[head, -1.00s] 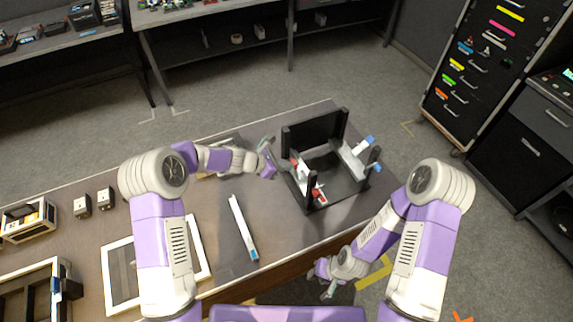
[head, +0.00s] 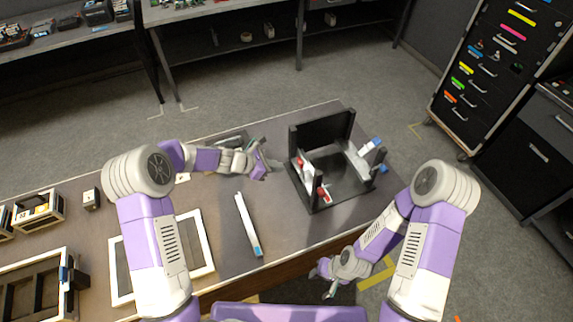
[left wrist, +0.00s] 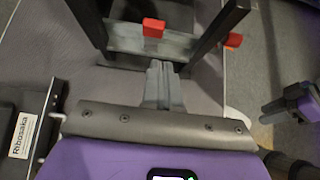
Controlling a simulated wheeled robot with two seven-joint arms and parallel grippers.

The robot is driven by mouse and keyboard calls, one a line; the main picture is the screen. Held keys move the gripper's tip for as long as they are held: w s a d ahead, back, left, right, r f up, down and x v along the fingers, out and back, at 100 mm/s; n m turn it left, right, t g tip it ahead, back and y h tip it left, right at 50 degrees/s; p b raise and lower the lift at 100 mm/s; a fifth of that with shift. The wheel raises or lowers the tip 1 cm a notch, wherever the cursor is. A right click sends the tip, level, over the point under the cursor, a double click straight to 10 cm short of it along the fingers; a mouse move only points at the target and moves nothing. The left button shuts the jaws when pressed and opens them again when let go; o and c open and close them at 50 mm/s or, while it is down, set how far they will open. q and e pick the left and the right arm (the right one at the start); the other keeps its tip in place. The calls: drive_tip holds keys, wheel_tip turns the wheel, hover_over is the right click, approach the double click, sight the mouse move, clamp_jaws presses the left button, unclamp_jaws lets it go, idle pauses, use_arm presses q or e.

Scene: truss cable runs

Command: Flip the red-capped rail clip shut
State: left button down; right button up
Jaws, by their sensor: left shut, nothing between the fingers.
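The black frame (head: 350,186) stands on the table with a pale rail along its left side. One red cap (left wrist: 153,27) sits over the middle of the rail (left wrist: 130,43) in the left wrist view; it also shows in the head view (head: 303,161). A second red piece (left wrist: 232,40) shows beyond a dark post, and near the front post in the head view (head: 325,193). I cannot tell how far the clip is open. My left gripper (left wrist: 160,70) is shut and empty, just short of the rail. My right gripper (head: 331,290) hangs off the table's front edge; its jaws are unclear.
Blue-capped pieces (head: 375,143) are on the frame's right side. A loose white bar (head: 247,224) with a blue end lies on the table. A white-bordered panel (head: 204,240) lies left of it. A labelled dark part (left wrist: 22,135) is left of my left gripper.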

use_arm(q)
drive_tip(key=v, duration=0.8)
idle(0.4)
